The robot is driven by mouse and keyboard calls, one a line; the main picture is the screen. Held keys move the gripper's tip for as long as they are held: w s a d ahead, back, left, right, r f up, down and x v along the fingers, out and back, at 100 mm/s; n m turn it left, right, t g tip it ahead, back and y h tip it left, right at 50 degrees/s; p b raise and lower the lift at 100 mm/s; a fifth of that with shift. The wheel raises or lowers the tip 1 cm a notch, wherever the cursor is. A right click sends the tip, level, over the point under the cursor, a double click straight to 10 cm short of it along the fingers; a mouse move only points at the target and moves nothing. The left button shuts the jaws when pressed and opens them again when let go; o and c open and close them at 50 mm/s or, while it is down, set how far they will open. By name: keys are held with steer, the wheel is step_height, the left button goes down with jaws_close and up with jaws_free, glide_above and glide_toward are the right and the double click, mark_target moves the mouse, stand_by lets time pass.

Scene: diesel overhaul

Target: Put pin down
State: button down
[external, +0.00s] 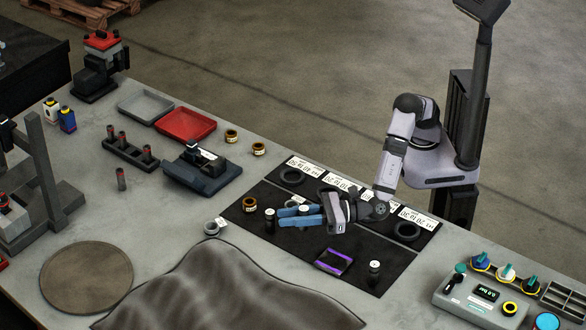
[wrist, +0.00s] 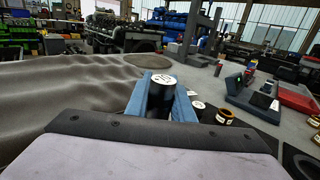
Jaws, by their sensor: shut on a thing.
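My gripper (external: 281,217) has blue fingers that point left, low over the black mat (external: 345,285). It is shut on a pin (wrist: 160,96), a dark cylinder with a white marked top. The pin stands about upright between the fingers in the wrist view. In the external view only its pale top (external: 303,210) shows between the fingers. I cannot tell whether its bottom touches the mat. Another white-topped dark cylinder (external: 270,219) stands just beyond the fingertips.
A brass-coloured ring (external: 249,205), a purple-edged part (external: 333,262) and a white-topped piece (external: 375,268) are on the mat. Dark rings (external: 407,231) lie by white labels along its back. A grey crumpled cloth (external: 220,290) lies in front. A control box (external: 480,297) stands at right.

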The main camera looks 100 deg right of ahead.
steer(key=shift+r, duration=1.15)
steer(key=r+n+g+y+b, duration=0.1)
steer(key=r+n+y+b, duration=0.1)
steer(key=n+y+b, duration=0.35)
glide_above(331, 266)
steer(key=b, duration=0.2)
steer(key=m+y, duration=0.1)
steer(key=shift+a+f+p, duration=0.1)
steer(key=shift+f+p, duration=0.35)
steer(key=shift+f, duration=4.7)
steer(key=shift+f, duration=0.2)
steer(key=c, duration=1.9)
jaws_free()
steer(key=shift+f, duration=0.1)
steer(key=shift+c, duration=0.2)
steer(key=o, duration=0.4)
